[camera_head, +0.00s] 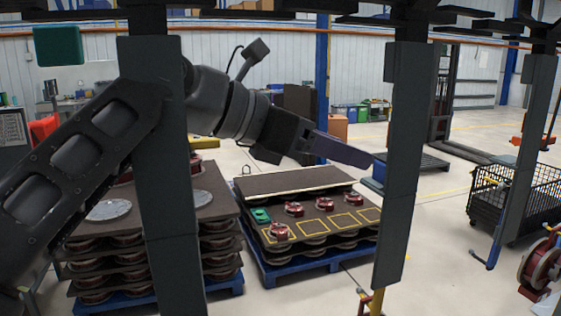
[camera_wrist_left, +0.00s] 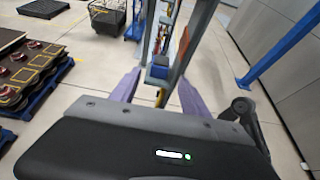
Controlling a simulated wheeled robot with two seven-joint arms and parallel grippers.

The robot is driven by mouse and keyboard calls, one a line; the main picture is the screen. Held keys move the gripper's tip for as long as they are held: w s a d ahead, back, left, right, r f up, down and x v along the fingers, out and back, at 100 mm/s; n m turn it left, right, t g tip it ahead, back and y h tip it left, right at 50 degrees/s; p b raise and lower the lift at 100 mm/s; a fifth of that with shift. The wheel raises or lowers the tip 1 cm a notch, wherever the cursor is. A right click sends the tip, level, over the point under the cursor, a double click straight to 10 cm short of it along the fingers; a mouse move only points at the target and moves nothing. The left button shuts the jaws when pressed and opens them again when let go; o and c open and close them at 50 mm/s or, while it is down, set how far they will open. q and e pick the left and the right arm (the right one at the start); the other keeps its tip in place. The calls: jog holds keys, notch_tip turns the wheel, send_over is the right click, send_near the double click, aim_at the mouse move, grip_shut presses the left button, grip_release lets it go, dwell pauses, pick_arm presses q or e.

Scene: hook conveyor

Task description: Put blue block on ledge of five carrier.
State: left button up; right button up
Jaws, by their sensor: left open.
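My left gripper (camera_head: 345,152) reaches in from the left with its purple fingers pointing at a dark hanging carrier (camera_head: 403,165). In the left wrist view the left gripper (camera_wrist_left: 158,92) has its two fingers spread wide apart. A blue block (camera_head: 376,175) shows beside that carrier's left edge, just past the fingertips. In the left wrist view the blue block (camera_wrist_left: 158,69) sits low on the carrier, between and beyond the fingers, and appears to rest on its ledge. I see no gap clearly enough to tell about contact with the fingers. No carrier number is readable. My right gripper is out of view.
Another carrier (camera_head: 160,180) hangs in front of my left arm, and one more (camera_head: 522,160) hangs at right. Pallet stacks with red-and-metal parts (camera_head: 295,209) stand below. A black mesh cart (camera_head: 510,195) is at right. A green block (camera_head: 58,46) shows upper left.

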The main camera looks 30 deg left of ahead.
pick_arm(q)
jog(key=s+a+b, duration=0.1)
jog(key=s+a, duration=0.5)
jog(key=s, duration=0.1)
jog(key=shift+s+d, duration=0.1)
dwell(0.5)
